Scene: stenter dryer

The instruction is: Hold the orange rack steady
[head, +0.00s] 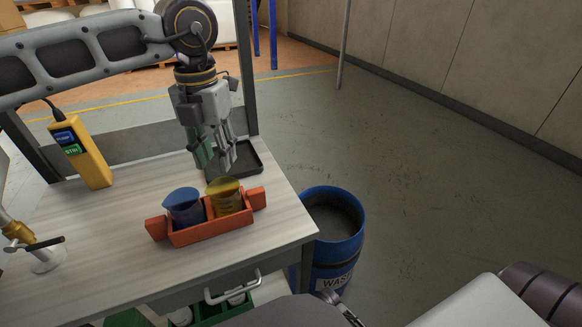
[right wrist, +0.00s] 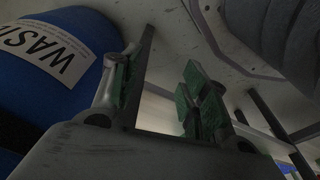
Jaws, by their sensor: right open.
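The orange rack (head: 208,232) sits on the light wooden bench top, with a block-like tab at each end. It holds a blue cup (head: 183,207) and an amber cup (head: 228,198) side by side. My left gripper (head: 214,162) points down above and behind the rack, apart from it. Its fingers look parted and nothing shows between them. My right gripper (right wrist: 168,75) shows in the right wrist view, open and empty, beside the blue waste bin. The rack does not show in that view.
A black tray (head: 246,160) lies behind the rack near the bench's right edge. A yellow handheld device (head: 88,158) stands at the back left. A blue waste bin (head: 350,262) stands on the floor right of the bench; it also fills the left of the right wrist view (right wrist: 75,25).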

